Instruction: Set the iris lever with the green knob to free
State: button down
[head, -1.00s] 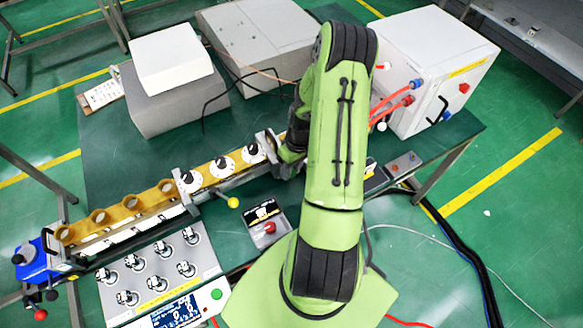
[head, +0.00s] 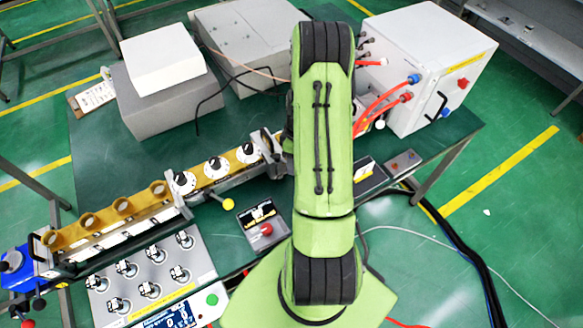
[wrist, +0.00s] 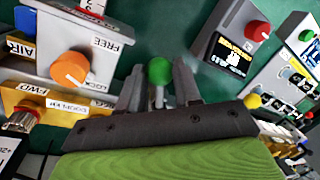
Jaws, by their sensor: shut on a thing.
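In the wrist view the green ball knob (wrist: 159,70) stands between the two fingers of my gripper (wrist: 158,84). A short pale stem of the iris lever (wrist: 159,97) shows below the ball, and my gripper is shut on this lever. To the left is a grey block (wrist: 72,40) with an orange knob (wrist: 71,69) and labels FREE (wrist: 113,38) and LOCK. The lever's base is hidden behind my gripper. In the head view my arm hides the gripper and the green knob.
A lever with a yellow knob (head: 228,203) and a small box with a red knob (head: 264,230) are nearby. A white cabinet (head: 425,65) with red cables stands at the back right.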

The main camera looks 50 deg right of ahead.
jog(key=shift+w+d+n+g+h+b, duration=0.15)
jog(key=shift+w+d+n+b, duration=0.3)
jog(key=shift+n, duration=0.65)
jog(key=shift+w+d+n+g+h+b, duration=0.1)
jog(key=shift+w+d+n+g+b, duration=0.3)
jog(key=shift+n, duration=0.7)
jog(key=shift+w+d+n+t+h+b, duration=0.2)
jog(key=shift+d+n, duration=0.4)
jog(key=shift+n, duration=0.5)
jog(key=shift+s, duration=0.15)
jog(key=c, duration=0.8)
grip_release()
jog(key=r, duration=0.5)
jog(key=w+d+r, duration=0.1)
jog(key=r, duration=0.4)
jog(key=w+r+p, duration=0.1)
jog(key=r, duration=0.4)
jog(key=shift+w+d+r, duration=0.25)
jog(key=shift+d, duration=0.1)
